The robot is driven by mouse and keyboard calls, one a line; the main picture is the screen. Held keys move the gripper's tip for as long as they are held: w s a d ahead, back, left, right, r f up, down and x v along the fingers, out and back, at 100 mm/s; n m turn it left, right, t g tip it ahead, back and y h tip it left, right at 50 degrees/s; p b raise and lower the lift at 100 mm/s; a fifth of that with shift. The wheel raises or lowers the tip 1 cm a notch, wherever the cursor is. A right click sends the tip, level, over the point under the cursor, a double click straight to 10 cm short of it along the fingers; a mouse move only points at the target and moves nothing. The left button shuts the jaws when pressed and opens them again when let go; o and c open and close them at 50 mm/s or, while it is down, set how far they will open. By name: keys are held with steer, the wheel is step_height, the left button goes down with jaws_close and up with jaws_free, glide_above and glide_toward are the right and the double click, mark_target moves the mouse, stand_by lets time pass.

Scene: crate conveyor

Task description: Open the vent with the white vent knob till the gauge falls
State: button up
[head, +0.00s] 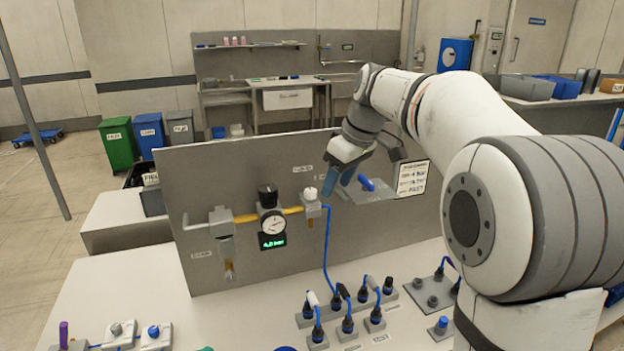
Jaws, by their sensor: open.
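The white vent knob (310,193) sits on top of a small grey block on the upright grey panel. The gauge (272,222) is left of it, round and white-faced, below a black knob (268,195). A green display (272,241) under the gauge appears to read 4.0 bar. My gripper (337,183) is open, with blue fingers pointing down. In the picture it is just right of the white knob, and a small gap shows between them. I cannot tell their distance in depth. The gauge needle is too small to read.
A yellow pipe (245,217) runs along the panel (350,232). A blue hose (327,250) hangs from the vent block to the bench. Several blue-hosed fittings stand on the bench below. A blue handle (366,184) and a white notice (412,178) are right of my gripper.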

mark_target(311, 190)
steer(key=w+a+r+n, duration=0.2)
steer(key=w+a+n, duration=0.1)
steer(key=w, duration=0.2)
steer(key=shift+y, duration=0.4)
steer(key=p+x, duration=0.1)
steer(key=x, duration=0.6)
steer(key=shift+w+d+f, duration=0.1)
steer(key=shift+w+f, duration=0.1)
steer(key=shift+c, duration=0.4)
steer(key=c, duration=0.9)
